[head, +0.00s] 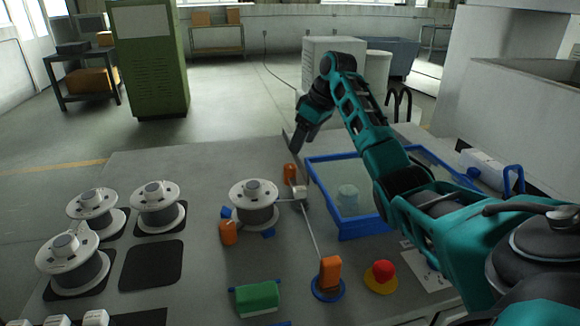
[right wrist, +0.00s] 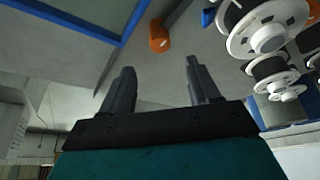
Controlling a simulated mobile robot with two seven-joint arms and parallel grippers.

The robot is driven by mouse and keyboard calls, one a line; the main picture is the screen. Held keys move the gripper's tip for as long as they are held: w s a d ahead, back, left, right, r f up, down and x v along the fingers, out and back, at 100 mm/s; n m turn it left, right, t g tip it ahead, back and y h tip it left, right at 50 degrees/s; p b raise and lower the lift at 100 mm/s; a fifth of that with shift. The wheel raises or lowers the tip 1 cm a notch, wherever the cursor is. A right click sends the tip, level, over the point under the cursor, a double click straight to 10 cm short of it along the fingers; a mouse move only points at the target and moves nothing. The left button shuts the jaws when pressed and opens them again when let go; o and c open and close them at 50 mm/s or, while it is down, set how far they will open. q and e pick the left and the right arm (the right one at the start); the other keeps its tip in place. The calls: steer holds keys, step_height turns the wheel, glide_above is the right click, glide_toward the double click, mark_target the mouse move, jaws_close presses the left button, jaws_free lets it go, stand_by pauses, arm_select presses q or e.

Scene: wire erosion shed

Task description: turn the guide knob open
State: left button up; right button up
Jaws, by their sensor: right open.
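My right gripper (head: 298,148) hangs over the far part of the bench in the head view, fingers downward. In the right wrist view its two fingers (right wrist: 158,72) stand apart with nothing between them. An orange cylinder (head: 290,173), probably the guide knob, sits beside a small white block (head: 300,191), a little nearer the camera than the fingertips. An orange cylinder (right wrist: 159,36) also shows beyond the fingers in the right wrist view, not touched. An orange block (head: 330,270) stands on a blue disc at the front. A thin rod links the white block towards it. My left gripper is out of view.
A wire spool (head: 254,204) stands left of the white block. Several more spools (head: 158,204) stand on dark pads at left. A blue-rimmed tray (head: 350,230) lies at right, under my right arm. A red button (head: 382,270) and green block (head: 257,298) are in front.

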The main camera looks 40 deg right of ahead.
mark_target(291, 166)
steer(key=x, duration=1.1)
steer(key=shift+s, duration=0.1)
steer(key=shift+c, duration=0.4)
jaws_close()
